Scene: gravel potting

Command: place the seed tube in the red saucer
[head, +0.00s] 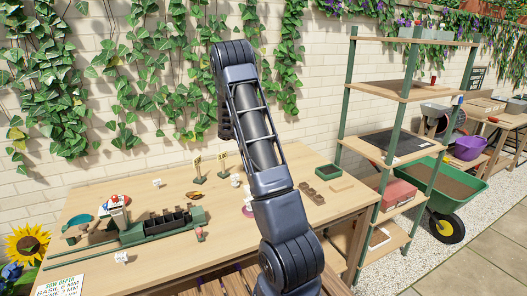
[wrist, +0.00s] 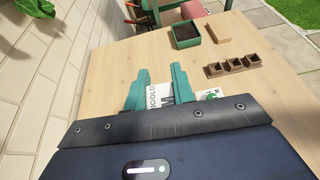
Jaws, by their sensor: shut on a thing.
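My gripper shows in the wrist view, its two teal fingers (wrist: 161,84) close together around a white printed item (wrist: 154,95). The letters "IGOLD" show between the fingers, and a white part with a green leaf mark shows right of them. I cannot tell from its shape whether this is the seed tube. In the head view my arm hides the gripper's tips. A small pinkish-red dish (head: 250,211), perhaps the red saucer, lies on the table beside my arm and is partly hidden by it. No saucer shows in the wrist view.
The wooden table (head: 160,262) holds a long green tray (head: 160,232) with black cells, a teal dish (head: 80,219) and small yellow signs (head: 197,168). A green box (wrist: 186,36) and brown pots (wrist: 232,68) stand at the right end. A shelf (head: 405,90) stands beyond; a brick wall is behind.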

